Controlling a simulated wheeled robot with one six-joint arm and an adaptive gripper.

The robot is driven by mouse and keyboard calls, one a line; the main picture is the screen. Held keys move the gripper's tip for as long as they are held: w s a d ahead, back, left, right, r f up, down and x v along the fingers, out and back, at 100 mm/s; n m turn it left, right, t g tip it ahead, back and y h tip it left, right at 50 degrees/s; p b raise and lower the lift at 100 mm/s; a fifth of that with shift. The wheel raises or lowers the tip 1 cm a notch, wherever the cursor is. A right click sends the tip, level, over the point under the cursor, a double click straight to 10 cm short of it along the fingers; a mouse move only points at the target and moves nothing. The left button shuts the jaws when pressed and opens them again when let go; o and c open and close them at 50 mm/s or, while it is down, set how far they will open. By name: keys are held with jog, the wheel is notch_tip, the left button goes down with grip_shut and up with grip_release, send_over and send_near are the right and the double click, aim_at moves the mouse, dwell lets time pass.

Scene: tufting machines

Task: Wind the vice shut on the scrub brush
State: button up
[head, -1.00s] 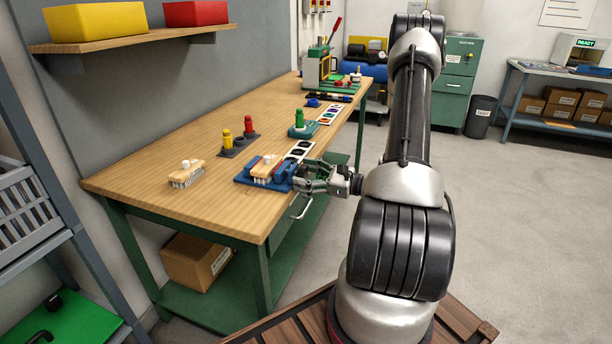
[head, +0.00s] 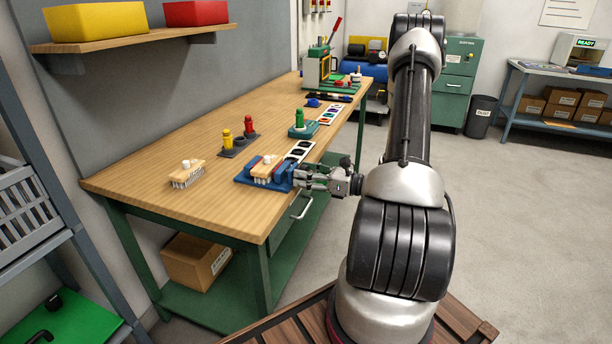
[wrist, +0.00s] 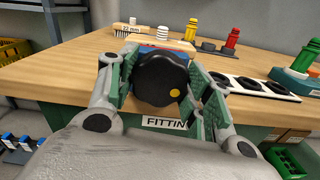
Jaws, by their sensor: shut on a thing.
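The blue vice (head: 242,178) sits at the table's front right edge. A scrub brush (head: 264,167) with a wooden back and pale bristles stands upright between its jaws; whether both jaws touch it I cannot tell. My gripper (head: 305,177) is at the vice's right end. In the wrist view my gripper (wrist: 163,85) is shut on the vice's round black knob (wrist: 160,78), which has a yellow dot at its lower right. The knob hides most of the vice and brush there. A second brush (head: 187,172) stands on the table to the left.
The wooden workbench (head: 150,187) also carries a dark holder with yellow and red pegs (head: 238,146), a green-handled tool (head: 300,125) and a white strip with dark circles (head: 300,150). Floor to the right is clear.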

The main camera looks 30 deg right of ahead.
jog(key=m, duration=0.5)
jog(key=shift+m, duration=0.3)
jog(key=m, duration=1)
jog(key=shift+m, duration=0.4)
jog(key=m, duration=0.5)
jog(key=shift+m, duration=0.3)
jog(key=o, duration=1)
jog(key=shift+o, duration=0.2)
jog(key=shift+d, duration=0.1)
